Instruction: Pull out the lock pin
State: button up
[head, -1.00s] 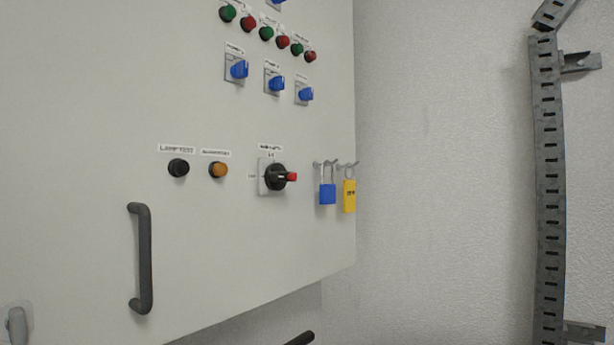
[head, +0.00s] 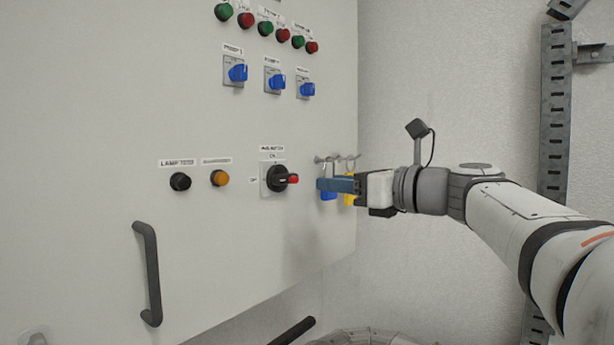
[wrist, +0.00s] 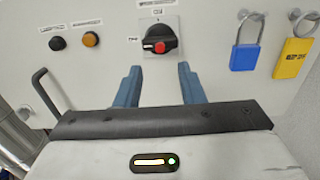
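The lock pin appears to be the red piece (head: 293,179) at the side of the black rotary main switch (head: 276,178) on the grey cabinet. In the wrist view the red piece (wrist: 159,47) sits at the lower front of the black switch (wrist: 160,40). My gripper (head: 322,184) is right of the switch in the head view, in front of the padlocks. In the wrist view my gripper (wrist: 160,72) shows two blue fingers spread apart, with nothing between them. The switch lies beyond the fingertips, roughly centred between them. The gripper does not touch the red piece.
A blue padlock (wrist: 246,52) and a yellow padlock (wrist: 292,57) hang on hooks right of the switch. A black button (head: 180,181), an amber button (head: 219,178) and a dark door handle (head: 149,272) are to the left. Blue selector switches (head: 277,82) are above.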

aim_at(297, 180)
jog(key=p+x, duration=0.1)
jog(key=x, duration=0.6)
jog(key=shift+w+a+p, duration=0.15)
jog(key=shift+a+p, duration=0.1)
jog(key=shift+p, duration=0.1)
jog(key=shift+c, duration=0.4)
grip_shut()
